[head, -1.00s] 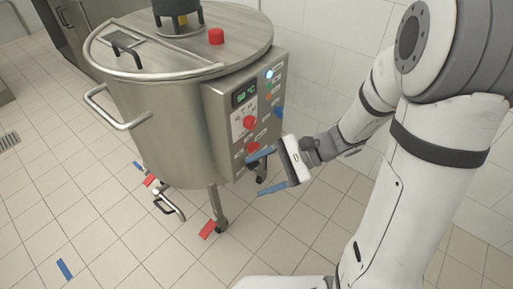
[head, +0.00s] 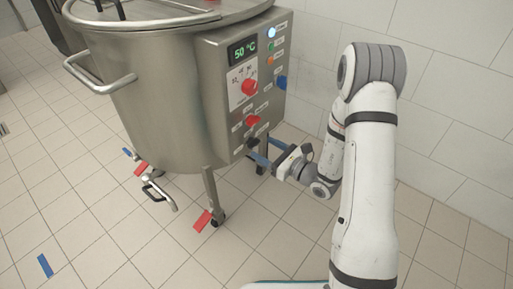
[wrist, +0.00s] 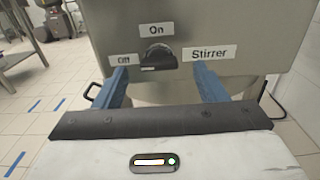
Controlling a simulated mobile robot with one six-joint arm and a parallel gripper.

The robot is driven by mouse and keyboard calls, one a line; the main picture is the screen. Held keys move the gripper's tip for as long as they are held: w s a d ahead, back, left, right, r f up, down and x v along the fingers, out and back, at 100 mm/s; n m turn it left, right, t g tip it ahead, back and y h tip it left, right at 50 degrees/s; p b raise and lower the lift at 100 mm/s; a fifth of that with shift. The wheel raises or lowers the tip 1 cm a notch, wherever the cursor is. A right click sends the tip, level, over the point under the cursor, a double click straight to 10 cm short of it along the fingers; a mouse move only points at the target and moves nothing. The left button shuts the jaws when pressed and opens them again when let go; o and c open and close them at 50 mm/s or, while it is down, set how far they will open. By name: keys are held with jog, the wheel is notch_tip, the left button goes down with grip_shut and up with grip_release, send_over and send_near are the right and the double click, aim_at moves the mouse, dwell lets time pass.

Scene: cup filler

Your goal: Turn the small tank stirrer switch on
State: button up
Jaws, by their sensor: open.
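The small tank (head: 160,100) is a steel vessel with a control panel (head: 213,100) on its right side. In the wrist view the black stirrer switch (wrist: 158,56) sits between an "Off" label on its left and a "Stirrer" label on its right, with "On" above. A pale mark shows at its lower left; I cannot tell its exact setting. My gripper (wrist: 162,82) is open and empty. Its blue fingers point at the panel, to either side of and slightly below the switch, apart from it. In the head view my gripper (head: 265,151) is low beside the panel.
The panel carries a 50 °C display (head: 243,51), a red dial (head: 249,87), another red knob (head: 253,121) and a lit blue-white button (head: 272,32). A tiled wall (head: 440,110) stands behind my arm. The floor at left is mostly clear.

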aim_at(257, 144)
jog(key=shift+x, duration=1.75)
